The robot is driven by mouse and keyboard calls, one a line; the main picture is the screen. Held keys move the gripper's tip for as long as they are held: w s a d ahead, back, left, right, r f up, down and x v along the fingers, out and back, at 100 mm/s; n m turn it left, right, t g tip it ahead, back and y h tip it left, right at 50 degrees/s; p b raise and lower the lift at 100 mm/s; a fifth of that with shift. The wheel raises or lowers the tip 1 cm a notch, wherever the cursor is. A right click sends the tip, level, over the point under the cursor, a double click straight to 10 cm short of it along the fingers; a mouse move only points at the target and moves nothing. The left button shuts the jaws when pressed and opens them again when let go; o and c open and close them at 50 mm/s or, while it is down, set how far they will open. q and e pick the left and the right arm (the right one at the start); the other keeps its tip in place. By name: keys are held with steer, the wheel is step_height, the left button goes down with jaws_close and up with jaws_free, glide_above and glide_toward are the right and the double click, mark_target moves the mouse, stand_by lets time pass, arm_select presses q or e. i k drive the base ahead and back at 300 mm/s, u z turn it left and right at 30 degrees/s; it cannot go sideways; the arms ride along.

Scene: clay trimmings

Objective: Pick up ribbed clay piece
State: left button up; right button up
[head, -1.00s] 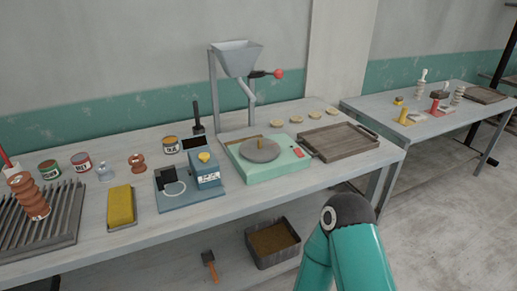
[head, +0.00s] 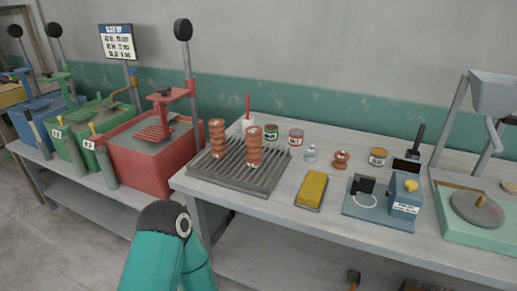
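Two upright ribbed clay pieces, orange-brown with stacked rings, stand on a dark slatted rack (head: 222,176) at the left end of the table. One ribbed clay piece (head: 217,139) is at the rack's back left, and the other ribbed clay piece (head: 254,149) is nearer its middle. A smaller brown spool-shaped piece (head: 341,160) stands on the table to the right. Neither of my grippers shows. Only a teal link of one of my arms is in view at the lower left, apart from the clay pieces.
Cans (head: 296,138), a glass jar (head: 311,153), a yellow block (head: 312,189) and a blue device (head: 404,196) stand right of the rack. A red press bin (head: 150,150) adjoins the table on the left. A green wheel unit (head: 470,228) is at right.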

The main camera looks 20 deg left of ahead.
mark_target(254, 135)
steer(key=u, duration=1.1)
steer(key=i, duration=0.15)
steer(key=z, duration=2.7)
steer(key=k, duration=1.35)
steer(key=u, duration=1.25)
steer(key=i, duration=1)
steer(key=z, duration=0.1)
